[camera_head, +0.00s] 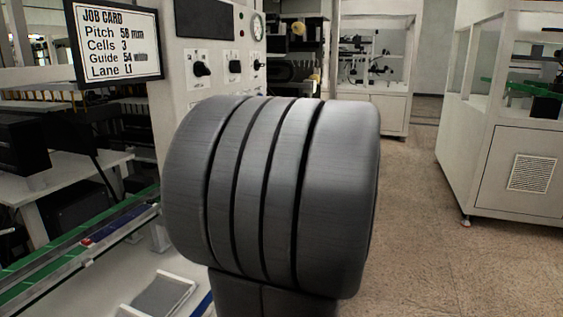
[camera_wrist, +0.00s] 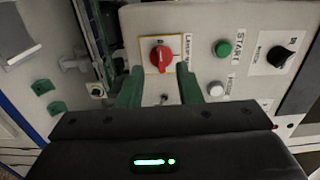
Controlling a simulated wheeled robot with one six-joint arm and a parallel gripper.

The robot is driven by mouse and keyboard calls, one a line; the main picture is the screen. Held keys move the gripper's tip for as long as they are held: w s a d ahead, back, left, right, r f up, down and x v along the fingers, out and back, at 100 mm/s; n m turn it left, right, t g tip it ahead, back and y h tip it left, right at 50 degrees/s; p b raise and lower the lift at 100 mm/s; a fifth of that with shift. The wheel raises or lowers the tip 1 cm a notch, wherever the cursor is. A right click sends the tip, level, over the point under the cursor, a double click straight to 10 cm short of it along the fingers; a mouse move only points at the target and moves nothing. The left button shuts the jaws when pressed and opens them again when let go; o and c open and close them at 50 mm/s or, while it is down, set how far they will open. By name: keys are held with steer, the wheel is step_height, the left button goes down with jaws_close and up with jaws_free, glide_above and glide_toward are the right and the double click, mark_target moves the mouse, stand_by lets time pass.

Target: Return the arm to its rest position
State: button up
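My gripper (camera_wrist: 160,84) shows in the wrist view with two green fingers held apart and nothing between them. It faces a light control panel (camera_wrist: 203,22). A red rotary knob (camera_wrist: 160,57) on a yellow-edged plate sits just beyond the fingertips; I see no contact with it. In the head view my own grey arm links fill the middle of the picture, and the gripper is hidden behind them. The same view shows a panel (camera_head: 203,27) with several dark knobs rising behind my arm.
A green START button (camera_wrist: 223,48), a white button (camera_wrist: 216,88) and a black knob (camera_wrist: 279,56) lie right of the red knob. A job card (camera_head: 116,41) hangs at upper left. A green conveyor (camera_head: 75,243) runs at left. Open floor (camera_head: 430,240) lies at right, before a white cabinet (camera_head: 510,150).

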steer(key=x, duration=0.6)
steer(key=shift+a+b, duration=0.3)
steer(key=shift+a, duration=0.05)
steer(key=p+v, duration=0.2)
steer(key=v, duration=1.2)
steer(key=w+a+r+m+p, duration=0.2)
steer(key=w+a+m+p, duration=0.4)
steer(key=a+m+p, duration=0.6)
steer(key=m+p, duration=0.3)
steer(key=p, duration=0.3)
steer(key=shift+a, duration=0.3)
stand_by(0.9)
stand_by(0.4)
